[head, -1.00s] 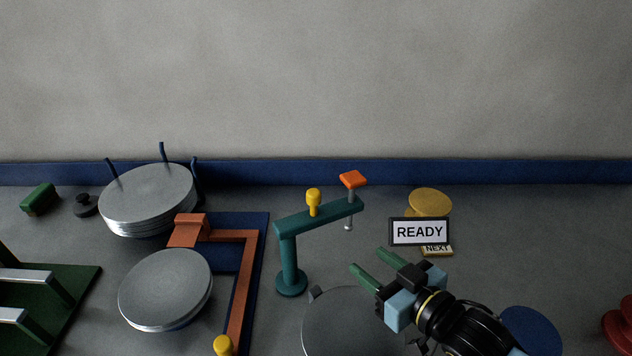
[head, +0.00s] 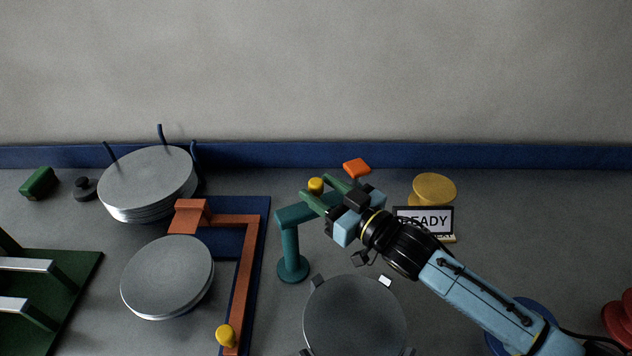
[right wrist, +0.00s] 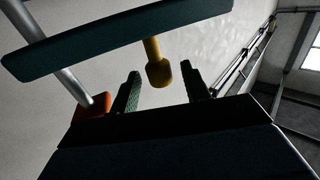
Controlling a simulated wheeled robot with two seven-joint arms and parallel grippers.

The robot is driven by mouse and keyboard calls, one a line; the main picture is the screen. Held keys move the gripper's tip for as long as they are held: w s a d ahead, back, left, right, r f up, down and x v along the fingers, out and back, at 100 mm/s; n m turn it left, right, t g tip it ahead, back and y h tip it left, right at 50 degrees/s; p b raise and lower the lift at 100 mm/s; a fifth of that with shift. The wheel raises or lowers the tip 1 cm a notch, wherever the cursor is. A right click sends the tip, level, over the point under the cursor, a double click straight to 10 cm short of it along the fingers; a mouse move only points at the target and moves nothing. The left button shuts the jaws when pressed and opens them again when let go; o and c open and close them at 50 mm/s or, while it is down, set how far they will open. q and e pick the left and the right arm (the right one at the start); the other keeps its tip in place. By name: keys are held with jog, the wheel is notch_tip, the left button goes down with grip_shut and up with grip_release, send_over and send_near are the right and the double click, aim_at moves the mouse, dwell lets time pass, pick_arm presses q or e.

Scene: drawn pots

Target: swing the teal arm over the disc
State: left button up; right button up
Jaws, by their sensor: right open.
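The teal arm (head: 297,213) stands on its teal post (head: 291,258) and points to the upper right. It carries a yellow knob (head: 316,186) and an orange-topped pin (head: 357,168) near its far end. My right gripper (head: 317,187) is open at the yellow knob and covers part of the teal arm. In the right wrist view the knob (right wrist: 158,72) shows between the two green fingers, with a gap on each side. A grey disc (head: 355,318) lies in front of the teal arm, held among small clamps. My left gripper is not in view.
Grey disc stacks (head: 148,178) (head: 168,272) stand at left, beside an orange arm (head: 243,285) with a yellow knob. A blue ledge (head: 270,157) runs along the back.

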jog(key=shift+x, duration=1.05)
grip_shut()
